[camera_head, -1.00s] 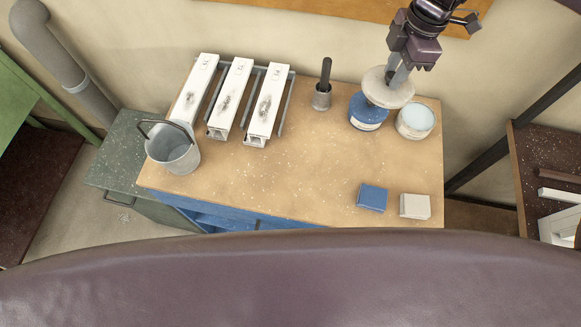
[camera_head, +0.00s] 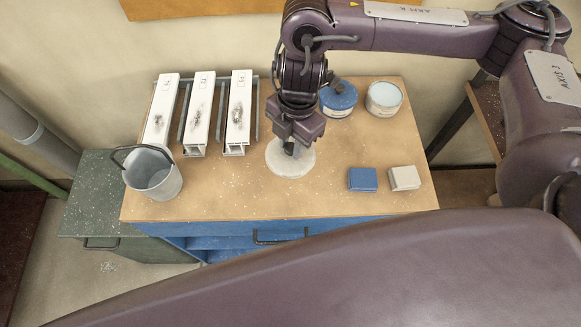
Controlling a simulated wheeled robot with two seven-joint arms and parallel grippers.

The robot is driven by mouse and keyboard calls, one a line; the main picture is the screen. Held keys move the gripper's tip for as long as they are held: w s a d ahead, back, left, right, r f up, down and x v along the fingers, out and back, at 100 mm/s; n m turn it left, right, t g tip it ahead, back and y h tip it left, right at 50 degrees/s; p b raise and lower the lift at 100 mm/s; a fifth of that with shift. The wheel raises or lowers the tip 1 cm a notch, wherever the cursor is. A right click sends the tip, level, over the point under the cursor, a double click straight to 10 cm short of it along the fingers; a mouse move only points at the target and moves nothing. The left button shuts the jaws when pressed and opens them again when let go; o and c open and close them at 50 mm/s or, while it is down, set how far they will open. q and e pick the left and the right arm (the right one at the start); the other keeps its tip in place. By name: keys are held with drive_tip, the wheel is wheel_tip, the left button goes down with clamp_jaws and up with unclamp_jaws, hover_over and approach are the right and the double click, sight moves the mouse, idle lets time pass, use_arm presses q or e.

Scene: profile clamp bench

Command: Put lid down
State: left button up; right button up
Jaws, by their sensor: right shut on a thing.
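The lid (camera_head: 278,165) is a pale, speckled round disc with a dark knob. It is over the bare middle of the bench, to the right of the white profiles. My right gripper (camera_head: 290,148) points down and is shut on its knob. The lid looks level; I cannot tell whether it touches the bench top (camera_head: 230,190) or is just above it. An uncovered white tub (camera_head: 384,103) with pale blue contents stands at the back right. My left gripper is not in view.
A blue tub (camera_head: 338,102) with a dark knob on top stands beside the white tub. Several white profiles (camera_head: 200,115) lie in a rack at the left. A grey bucket (camera_head: 153,177) stands at the left edge. Blue (camera_head: 362,179) and pale (camera_head: 404,178) blocks lie at the right.

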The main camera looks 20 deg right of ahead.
sight(291, 161)
wheel_tip(291, 161, down, 8)
drive_tip(key=shift+a+r+b, duration=0.1)
drive_tip(key=shift+r+b, duration=0.05)
drive_tip(key=shift+b, duration=0.35)
wheel_tip(291, 161, down, 3)
drive_tip(key=shift+s+f+b, duration=0.1)
drive_tip(key=shift+b, duration=0.35)
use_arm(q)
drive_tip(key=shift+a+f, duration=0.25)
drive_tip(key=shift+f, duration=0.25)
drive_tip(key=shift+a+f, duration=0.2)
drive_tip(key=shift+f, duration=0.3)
use_arm(e)
drive_tip(key=shift+f, duration=0.35)
drive_tip(key=shift+f, duration=0.2)
drive_tip(key=o, duration=1)
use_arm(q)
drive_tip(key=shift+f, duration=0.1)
use_arm(e)
drive_tip(key=shift+r, duration=0.1)
